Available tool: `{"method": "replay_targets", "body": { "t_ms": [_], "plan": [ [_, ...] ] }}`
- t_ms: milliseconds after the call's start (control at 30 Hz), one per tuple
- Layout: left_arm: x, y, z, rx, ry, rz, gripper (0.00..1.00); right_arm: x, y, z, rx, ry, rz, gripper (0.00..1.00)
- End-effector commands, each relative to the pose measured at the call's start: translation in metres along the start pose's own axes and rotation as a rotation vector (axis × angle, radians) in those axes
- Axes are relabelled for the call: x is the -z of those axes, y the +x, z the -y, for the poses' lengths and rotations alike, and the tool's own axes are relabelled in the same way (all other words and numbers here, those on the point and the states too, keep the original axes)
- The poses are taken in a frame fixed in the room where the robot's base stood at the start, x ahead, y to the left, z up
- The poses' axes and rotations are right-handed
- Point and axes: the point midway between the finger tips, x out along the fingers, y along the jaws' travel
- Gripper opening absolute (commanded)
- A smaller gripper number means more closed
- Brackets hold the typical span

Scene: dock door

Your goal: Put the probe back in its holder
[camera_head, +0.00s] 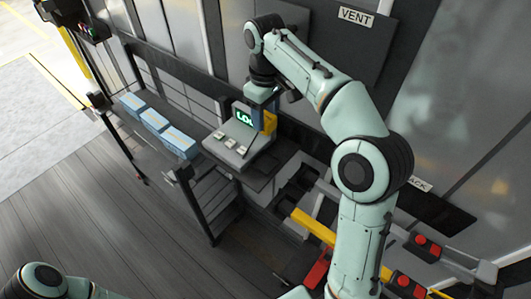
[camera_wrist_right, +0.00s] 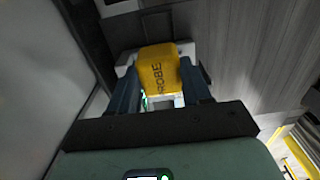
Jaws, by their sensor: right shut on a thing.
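The yellow probe (camera_head: 269,122) is held in my right gripper (camera_head: 262,110), beside the lit display (camera_head: 243,117) of a grey console. In the right wrist view the probe (camera_wrist_right: 162,68) sits between the two dark fingers of my right gripper (camera_wrist_right: 160,85), with the letters "ROBE" showing on its face. The gripper is shut on it. I cannot make out the probe's holder for sure; the gripper and probe cover part of the area by the console. My left arm shows only at the bottom left, and its gripper is out of view.
The console base (camera_head: 238,148) carries several light buttons. Blue boxes (camera_head: 153,121) stand in a row left of it. A dark step frame (camera_head: 212,200) stands in front. Yellow bars and red-handled parts (camera_head: 420,240) lie at the lower right. The wall panels rise behind.

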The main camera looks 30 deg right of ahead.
Motion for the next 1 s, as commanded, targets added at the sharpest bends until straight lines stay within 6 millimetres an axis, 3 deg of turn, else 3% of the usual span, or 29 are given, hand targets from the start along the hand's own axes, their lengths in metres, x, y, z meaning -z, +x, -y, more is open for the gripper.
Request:
{"method": "replay_targets", "body": {
  "t_ms": [200, 333, 667, 867, 1000],
  "plan": [
    [-0.007, 0.006, 0.004, 0.003, -0.002, 0.008, 0.43, -0.002, 0.063, 0.0, 0.003, 0.003, 0.007, 0.08],
    [-0.015, 0.013, 0.01, 0.006, -0.006, 0.018, 0.43, -0.002, 0.093, 0.0, 0.002, 0.002, 0.006, 0.08],
    [-0.02, 0.019, 0.013, 0.008, -0.008, 0.024, 0.43, -0.001, 0.121, 0.0, 0.0, 0.002, 0.002, 0.08],
    [-0.026, 0.025, 0.018, 0.01, -0.01, 0.03, 0.43, -0.001, 0.151, 0.0, 0.001, 0.001, 0.004, 0.08],
    [-0.026, 0.025, 0.018, 0.01, -0.01, 0.031, 0.43, 0.0, 0.154, 0.0, -0.001, 0.001, -0.001, 0.08]
  ]
}}
